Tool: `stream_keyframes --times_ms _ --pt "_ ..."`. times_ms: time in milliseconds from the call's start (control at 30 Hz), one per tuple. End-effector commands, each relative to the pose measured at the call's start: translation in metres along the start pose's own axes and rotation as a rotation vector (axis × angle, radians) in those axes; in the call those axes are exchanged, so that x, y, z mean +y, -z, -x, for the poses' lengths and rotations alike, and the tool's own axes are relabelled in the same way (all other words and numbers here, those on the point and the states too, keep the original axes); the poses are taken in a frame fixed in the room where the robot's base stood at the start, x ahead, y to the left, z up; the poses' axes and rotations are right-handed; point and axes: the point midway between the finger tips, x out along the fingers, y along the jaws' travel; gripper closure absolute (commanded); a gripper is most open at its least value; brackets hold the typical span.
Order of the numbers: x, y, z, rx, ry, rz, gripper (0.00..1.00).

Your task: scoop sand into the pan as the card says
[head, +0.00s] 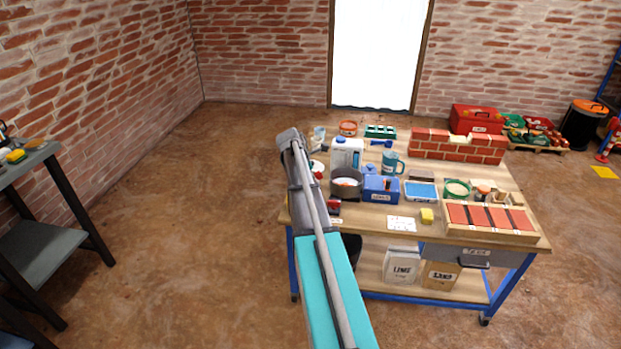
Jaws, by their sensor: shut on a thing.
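A dark round pan (346,190) stands at the left part of the workbench, with something pale and orange in it that is too small to make out. A white card (402,223) with small unreadable marks lies near the front edge. A green round tub (457,190) right of centre holds a pale beige, sand-like fill. I cannot make out a scoop. My arm reaches up from the bottom, past the bench's left side. My gripper is not visible; my arm's own links may hide it.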

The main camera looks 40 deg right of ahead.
Motion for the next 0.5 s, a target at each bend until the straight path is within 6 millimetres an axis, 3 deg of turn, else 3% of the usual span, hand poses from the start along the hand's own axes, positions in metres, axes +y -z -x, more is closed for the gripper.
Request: stream_keyframes --times_ms 500 --pt "-0.0007 0.0026 0.0046 0.285 0.006 -0.005 1.0"
